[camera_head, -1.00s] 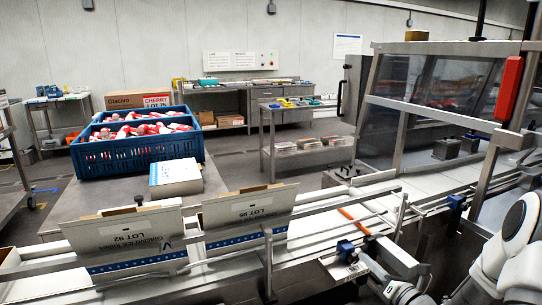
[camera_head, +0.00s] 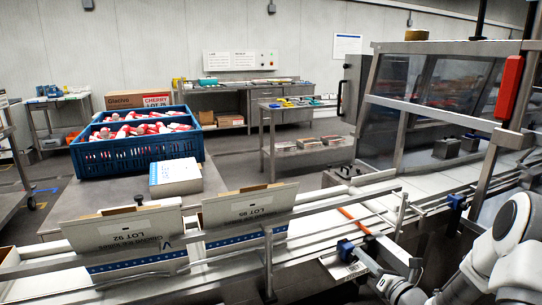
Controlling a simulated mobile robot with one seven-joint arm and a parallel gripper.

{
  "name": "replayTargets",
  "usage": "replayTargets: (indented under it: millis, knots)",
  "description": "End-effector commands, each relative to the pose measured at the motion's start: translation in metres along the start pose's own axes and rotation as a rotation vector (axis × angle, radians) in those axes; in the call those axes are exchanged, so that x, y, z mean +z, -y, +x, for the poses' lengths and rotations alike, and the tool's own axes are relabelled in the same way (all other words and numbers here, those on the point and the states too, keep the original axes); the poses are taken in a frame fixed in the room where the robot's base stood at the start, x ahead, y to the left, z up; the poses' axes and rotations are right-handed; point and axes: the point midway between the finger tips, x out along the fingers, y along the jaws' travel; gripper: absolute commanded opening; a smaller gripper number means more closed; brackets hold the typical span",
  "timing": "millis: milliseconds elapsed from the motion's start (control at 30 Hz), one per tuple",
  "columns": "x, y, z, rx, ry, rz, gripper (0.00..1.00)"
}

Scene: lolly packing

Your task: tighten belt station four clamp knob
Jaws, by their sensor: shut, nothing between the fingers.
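A blue clamp knob (camera_head: 345,249) sits on the near side rail of the belt, low right of centre, with a small pale label plate (camera_head: 345,268) just below it. A second blue clamp knob (camera_head: 456,202) is farther right along the rail. No station number is readable on either. My gripper (camera_head: 364,259) comes in from the lower right beside the nearer knob. Its fingers are shut with nothing between them. I cannot tell whether the fingertips touch the knob. My pale arm fills the lower right corner.
Cartons marked LOT 92 (camera_head: 125,232) and LOT 95 (camera_head: 250,204) stand on the belt at left. An orange-red bar (camera_head: 354,220) crosses the belt behind the nearer knob. A clear-panelled guard (camera_head: 430,125) stands at right. A blue crate (camera_head: 137,153) of packs is behind.

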Motion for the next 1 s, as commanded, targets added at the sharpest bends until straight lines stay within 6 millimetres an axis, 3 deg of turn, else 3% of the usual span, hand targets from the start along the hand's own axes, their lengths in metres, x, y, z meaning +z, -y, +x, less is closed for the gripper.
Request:
replayTargets:
  millis: [1000]
  knots:
    - [-0.004, 0.011, -0.001, -0.003, -0.005, 0.002, 0.00]
